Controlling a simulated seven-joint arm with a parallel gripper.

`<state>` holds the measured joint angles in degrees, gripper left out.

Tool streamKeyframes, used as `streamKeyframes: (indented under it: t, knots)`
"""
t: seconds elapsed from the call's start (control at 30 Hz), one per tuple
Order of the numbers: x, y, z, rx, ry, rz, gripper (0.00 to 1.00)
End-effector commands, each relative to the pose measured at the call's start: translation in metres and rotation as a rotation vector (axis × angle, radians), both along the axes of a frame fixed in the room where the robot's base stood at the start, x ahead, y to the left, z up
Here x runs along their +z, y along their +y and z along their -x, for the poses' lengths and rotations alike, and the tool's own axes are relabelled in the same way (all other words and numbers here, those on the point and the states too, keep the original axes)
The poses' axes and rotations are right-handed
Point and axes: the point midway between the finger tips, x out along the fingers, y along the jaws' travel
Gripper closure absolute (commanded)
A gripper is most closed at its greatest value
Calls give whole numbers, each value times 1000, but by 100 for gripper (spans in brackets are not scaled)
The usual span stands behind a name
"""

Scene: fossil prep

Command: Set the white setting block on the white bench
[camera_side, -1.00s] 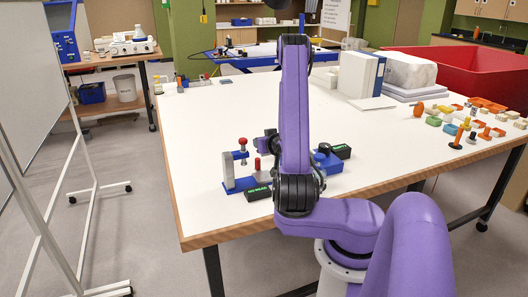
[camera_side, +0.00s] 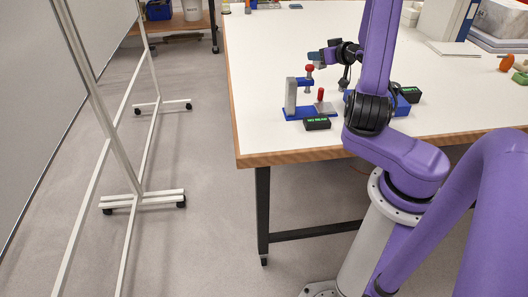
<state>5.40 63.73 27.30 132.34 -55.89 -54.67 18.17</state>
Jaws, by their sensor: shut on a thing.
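My gripper (camera_side: 317,57) is above the bench, just above and behind a red-knobbed fixture in this view. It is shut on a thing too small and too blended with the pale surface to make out. I cannot pick out the white setting block for certain. The white bench (camera_side: 270,90) has a pale top and a wooden edge, with a wide bare area left of the fixture.
The blue-based fixture (camera_side: 293,114) has a grey upright and red knobs. A black display (camera_side: 317,124) with green text stands before it. A blue box and another black display (camera_side: 406,93) stand right, partly behind my arm. A whiteboard stand (camera_side: 145,196) is left.

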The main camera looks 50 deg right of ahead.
Motion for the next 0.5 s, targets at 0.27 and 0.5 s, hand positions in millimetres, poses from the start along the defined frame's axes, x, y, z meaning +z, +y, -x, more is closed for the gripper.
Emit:
streamKeyframes:
  t: [0.27, 0.5]
  knots:
    - [6, 1, -7, 35, -2, 1, 94]
    - [11, 21, -22, 41, -2, 3, 94]
